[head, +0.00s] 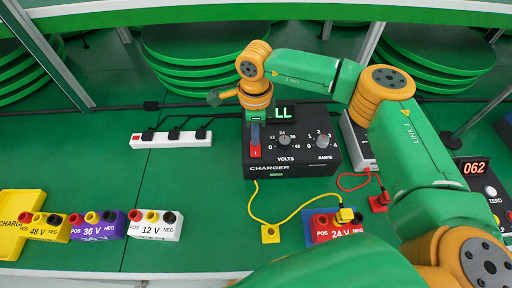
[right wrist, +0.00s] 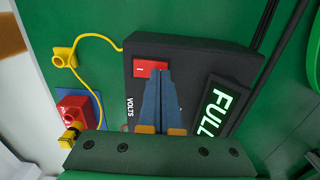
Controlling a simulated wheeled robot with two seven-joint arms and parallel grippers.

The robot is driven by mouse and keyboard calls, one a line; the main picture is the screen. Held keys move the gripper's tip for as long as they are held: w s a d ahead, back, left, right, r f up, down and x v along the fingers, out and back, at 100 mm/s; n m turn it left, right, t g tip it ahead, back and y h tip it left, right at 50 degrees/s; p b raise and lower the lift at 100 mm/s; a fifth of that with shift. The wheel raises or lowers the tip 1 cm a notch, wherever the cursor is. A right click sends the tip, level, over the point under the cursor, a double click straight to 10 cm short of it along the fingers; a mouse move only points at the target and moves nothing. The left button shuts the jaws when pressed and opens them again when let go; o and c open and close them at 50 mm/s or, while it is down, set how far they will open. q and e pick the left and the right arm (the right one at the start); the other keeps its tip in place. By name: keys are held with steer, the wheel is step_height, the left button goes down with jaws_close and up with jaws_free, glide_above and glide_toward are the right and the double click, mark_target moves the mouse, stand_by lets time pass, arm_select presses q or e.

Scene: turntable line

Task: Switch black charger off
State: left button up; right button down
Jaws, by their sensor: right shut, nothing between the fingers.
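The black charger (head: 315,160) stands on the green table, with VOLTS and AMPS knobs. Its red rocker switch (head: 255,152) is at the front left of its top, marked with a white line; the right wrist view shows the switch (right wrist: 138,69) partly behind my fingertips. The charger's lit sign (right wrist: 218,108) reads FULL, half hidden in the head view. My right gripper (head: 255,143) is shut and empty, pointing down right at the switch; its fingertips (right wrist: 160,73) overlap the switch's edge. I cannot tell if they touch it. My left gripper is not in view.
A red 24 V battery (head: 321,229) sits on a blue pad, with a yellow clip and cable. White 12 V (head: 155,231), purple 36 V (head: 98,231) and yellow 48 V blocks stand left. A white power strip (head: 172,140) lies behind.

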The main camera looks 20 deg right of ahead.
steer(key=shift+f, duration=0.35)
steer(key=shift+r, duration=0.1)
step_height(320, 180, up, 7)
steer(key=p, duration=0.4)
steer(key=shift+p, duration=0.3)
